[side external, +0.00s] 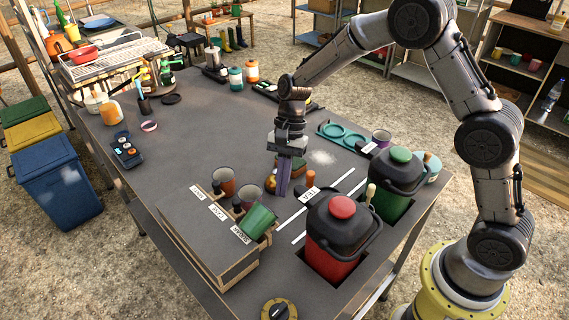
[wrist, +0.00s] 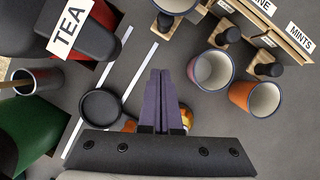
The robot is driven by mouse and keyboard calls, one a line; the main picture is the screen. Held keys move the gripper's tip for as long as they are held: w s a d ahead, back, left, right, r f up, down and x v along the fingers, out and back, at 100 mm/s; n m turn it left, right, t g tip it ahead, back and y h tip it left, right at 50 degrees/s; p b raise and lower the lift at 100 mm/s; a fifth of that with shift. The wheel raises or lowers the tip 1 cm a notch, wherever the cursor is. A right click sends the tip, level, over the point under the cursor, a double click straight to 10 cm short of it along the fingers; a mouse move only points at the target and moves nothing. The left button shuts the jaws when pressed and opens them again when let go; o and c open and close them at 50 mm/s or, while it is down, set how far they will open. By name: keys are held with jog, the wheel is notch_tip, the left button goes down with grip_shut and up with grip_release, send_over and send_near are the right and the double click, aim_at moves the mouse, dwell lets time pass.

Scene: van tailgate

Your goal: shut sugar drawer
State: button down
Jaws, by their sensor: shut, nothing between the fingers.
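A dark drawer box (side external: 200,235) stands at the table's front left, with three white labels along its top edge. The nearest label (side external: 241,235) is too small to read for certain. Light wood by a green cup (side external: 258,220) at that end looks like a drawer standing partly out; the cup hides much of it. In the wrist view, dark knobs (wrist: 228,34) show on the drawer fronts, with a MINTS label (wrist: 300,37) at right. My gripper (side external: 283,192) points down in front of the box, apart from it. Its purple fingers (wrist: 162,75) are together and empty.
A reddish cup (wrist: 211,69) and an orange cup (wrist: 254,97) stand by the drawer fronts. A red-lidded canister (side external: 335,235) and a green-lidded canister (side external: 398,185) stand at right. A dark round item (wrist: 100,104) lies near my fingers. White strips (side external: 330,195) mark the table.

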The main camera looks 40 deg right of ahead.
jog(key=shift+s+a+f, duration=0.1)
jog(key=shift+s+a, duration=0.2)
jog(key=shift+a, duration=0.35)
jog(key=shift+s+a+f, duration=0.1)
jog(key=shift+s+a, duration=0.25)
jog(key=shift+a, duration=0.25)
jog(key=shift+s+a, duration=0.3)
jog(key=shift+a, duration=0.35)
jog(key=shift+a, duration=2)
